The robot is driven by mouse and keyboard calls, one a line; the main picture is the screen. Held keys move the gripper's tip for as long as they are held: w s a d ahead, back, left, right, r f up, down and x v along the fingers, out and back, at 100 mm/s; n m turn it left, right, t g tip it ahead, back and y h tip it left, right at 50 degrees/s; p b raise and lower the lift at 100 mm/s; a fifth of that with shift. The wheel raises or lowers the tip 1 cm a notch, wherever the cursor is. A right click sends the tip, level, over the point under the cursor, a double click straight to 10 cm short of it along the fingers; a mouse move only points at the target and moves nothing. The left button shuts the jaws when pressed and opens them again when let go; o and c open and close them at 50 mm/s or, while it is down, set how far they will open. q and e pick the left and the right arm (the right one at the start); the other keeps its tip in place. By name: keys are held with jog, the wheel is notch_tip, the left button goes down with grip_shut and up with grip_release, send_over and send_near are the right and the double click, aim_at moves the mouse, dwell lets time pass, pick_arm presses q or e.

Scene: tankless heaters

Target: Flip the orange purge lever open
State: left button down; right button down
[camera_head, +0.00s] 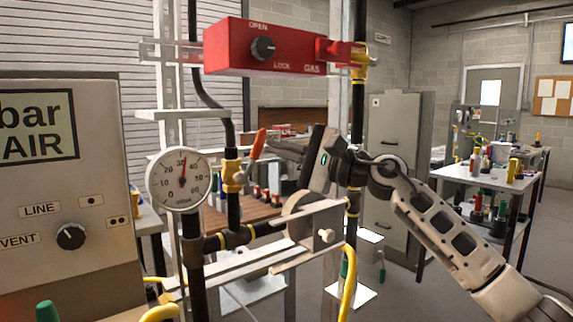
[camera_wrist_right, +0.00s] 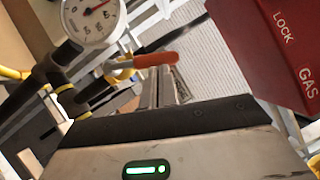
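The orange purge lever (camera_head: 258,143) stands tilted up on a brass valve (camera_head: 233,177) on the dark vertical pipe, just right of the round gauge (camera_head: 179,180). It also shows in the right wrist view (camera_wrist_right: 155,59), lying across just beyond the fingertips. My right gripper (camera_head: 272,148) comes in from the right, its fingers pointing left at the lever. The fingers (camera_wrist_right: 160,78) look close together with nothing clearly between them. The tips are at or very near the lever; I cannot tell whether they touch. My left gripper is not in view.
A red gas box (camera_head: 290,48) hangs above my right gripper. A grey AIR panel (camera_head: 70,200) with a knob stands at the left. Dark pipes and a grey round fitting (camera_head: 313,218) lie below the gripper. A workbench (camera_head: 480,178) stands farther back at the right.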

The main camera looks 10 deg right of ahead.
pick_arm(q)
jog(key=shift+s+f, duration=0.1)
pick_arm(e)
jog(key=shift+s+a+r+n+g+h, duration=0.25)
jog(key=shift+a+n, duration=0.2)
jog(key=shift+n, duration=0.3)
jog(key=shift+s+a+r+n+g+h, duration=0.2)
jog(key=shift+a+r+n+g, duration=0.15)
jog(key=shift+n, duration=0.35)
jog(key=shift+s+a+r+n+g+h, duration=0.15)
jog(key=shift+a+r+n+g+h, duration=0.15)
jog(key=shift+a+n, duration=0.35)
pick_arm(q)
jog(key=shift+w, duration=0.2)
pick_arm(e)
jog(key=shift+d, duration=0.15)
jog(key=shift+d+f, duration=0.1)
